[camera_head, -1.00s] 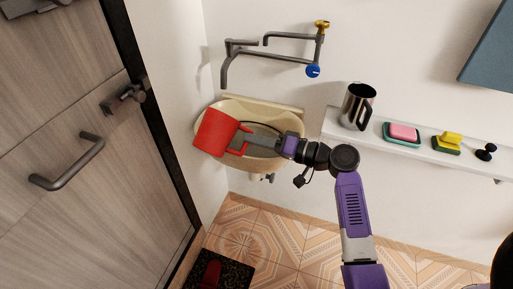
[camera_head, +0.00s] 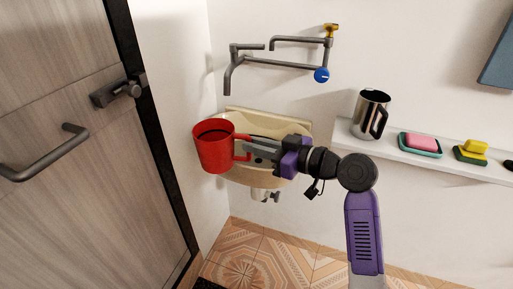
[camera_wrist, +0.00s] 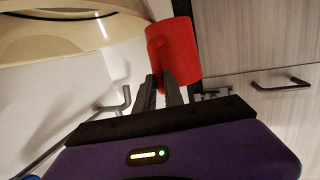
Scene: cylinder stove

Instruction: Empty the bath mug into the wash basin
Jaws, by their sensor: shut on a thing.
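The red bath mug (camera_head: 213,150) is held nearly upright by its handle, at the left rim of the wash basin; its open top faces up and its inside looks dark. My gripper (camera_head: 247,149) is shut on the handle and reaches in from the right, over the basin. The cream wash basin (camera_head: 297,128) is on the wall, partly hidden by the mug and my arm. In the wrist view, the red mug (camera_wrist: 180,50) is past my fingertips (camera_wrist: 160,82), and the basin (camera_wrist: 75,45) is at upper left. I cannot see what the mug holds.
A grey faucet pipe (camera_head: 228,78) with a blue knob (camera_head: 321,75) is on the wall above the basin. A white shelf (camera_head: 393,145) at right holds a steel mug (camera_head: 371,114), a pink soap (camera_head: 421,142) on a dish and a yellow sponge (camera_head: 475,147). A wooden door (camera_head: 70,180) stands at left.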

